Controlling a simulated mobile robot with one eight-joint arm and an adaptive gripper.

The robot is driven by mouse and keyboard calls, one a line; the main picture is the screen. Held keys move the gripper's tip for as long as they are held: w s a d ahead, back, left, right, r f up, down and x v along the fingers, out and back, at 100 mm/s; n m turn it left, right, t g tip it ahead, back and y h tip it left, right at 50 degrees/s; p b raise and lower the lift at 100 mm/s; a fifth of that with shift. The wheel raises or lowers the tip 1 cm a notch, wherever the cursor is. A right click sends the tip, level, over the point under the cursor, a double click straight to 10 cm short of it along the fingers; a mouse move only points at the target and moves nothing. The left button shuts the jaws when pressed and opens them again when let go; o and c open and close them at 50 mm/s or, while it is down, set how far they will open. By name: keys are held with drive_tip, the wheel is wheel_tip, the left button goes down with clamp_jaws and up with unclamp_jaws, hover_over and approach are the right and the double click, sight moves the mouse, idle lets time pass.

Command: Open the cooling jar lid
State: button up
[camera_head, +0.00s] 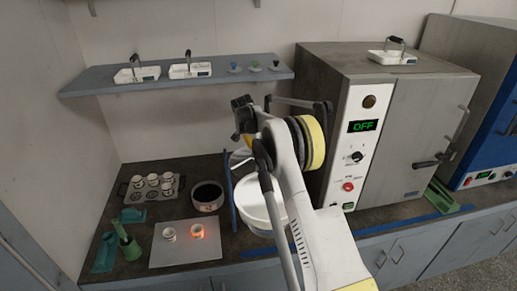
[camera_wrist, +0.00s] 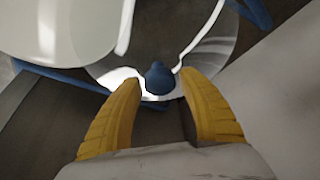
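In the wrist view a round, clear, shiny lid (camera_wrist: 218,50) carries a dark blue knob (camera_wrist: 158,78). I take this to be the cooling jar lid. The two yellow fingers of my gripper (camera_wrist: 160,84) are open, their tips on either side of the knob with a gap showing at each side. I cannot tell how deep the knob sits between them. In the head view a white round vessel (camera_head: 254,208) stands on the bench behind my arm, beside a blue frame (camera_head: 230,192). My arm hides much of this area and the fingertips.
A large grey oven (camera_head: 412,130) with an OFF display stands close at the right. A shelf (camera_head: 105,84) with trays hangs above. A dark pot (camera_head: 207,196), a metal plate (camera_head: 186,249) with two cups, one glowing, and a cup rack (camera_head: 152,189) are at the left.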

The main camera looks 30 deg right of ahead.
drive_tip(key=shift+o, duration=0.3)
drive_tip(key=shift+r, duration=0.1)
drive_tip(key=v, duration=1.2)
